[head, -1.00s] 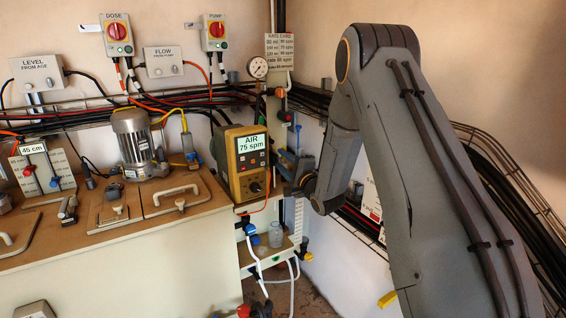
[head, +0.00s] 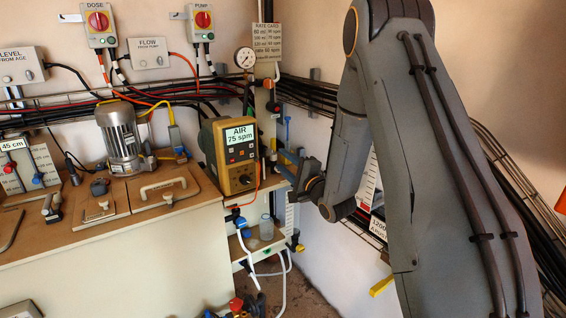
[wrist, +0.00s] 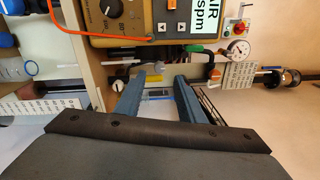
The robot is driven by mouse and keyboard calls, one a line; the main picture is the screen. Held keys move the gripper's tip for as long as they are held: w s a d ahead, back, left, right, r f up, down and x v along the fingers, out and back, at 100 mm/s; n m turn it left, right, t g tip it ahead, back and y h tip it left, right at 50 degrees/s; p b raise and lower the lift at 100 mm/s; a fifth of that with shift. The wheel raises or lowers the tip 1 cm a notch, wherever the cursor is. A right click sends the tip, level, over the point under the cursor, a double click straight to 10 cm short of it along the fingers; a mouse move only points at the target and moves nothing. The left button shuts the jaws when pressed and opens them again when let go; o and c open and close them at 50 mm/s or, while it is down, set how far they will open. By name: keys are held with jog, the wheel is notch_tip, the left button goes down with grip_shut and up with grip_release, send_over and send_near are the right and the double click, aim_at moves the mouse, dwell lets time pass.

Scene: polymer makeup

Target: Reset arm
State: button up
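My gripper (head: 287,161) is at the end of my grey arm, just right of the yellow pump unit (head: 231,158) whose screen reads "AIR 75 spm". In the wrist view my gripper (wrist: 160,76) shows two blue fingers spread apart with nothing between them. The pump unit also shows in the wrist view (wrist: 142,27), beyond the fingertips at the top. In the head view the fingers are small and partly hidden, and I cannot tell whether they touch anything.
A wooden-topped bench (head: 145,222) with a motor (head: 120,138) and lidded handles stands left. A shelf with a clear jar (head: 266,228) is below the pump unit. A pressure gauge (head: 245,58) and rate card (head: 267,43) are above. Cable trays run along the right wall.

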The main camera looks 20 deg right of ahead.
jog(key=s+a+f+n+g+h, duration=0.1)
jog(key=s+n+g, duration=0.7)
jog(key=s, duration=1.1)
jog(key=s+a+f+n+g+h, duration=0.2)
jog(key=s+n+g, duration=0.6)
jog(key=s, duration=1.2)
notch_tip(320, 180, down, 2)
jog(key=shift+a+f+n+g+h, duration=0.15)
jog(key=shift+n+g+h, duration=0.15)
jog(key=shift+g+h, duration=0.75)
jog(key=shift+s, duration=0.1)
jog(key=shift+c, duration=0.6)
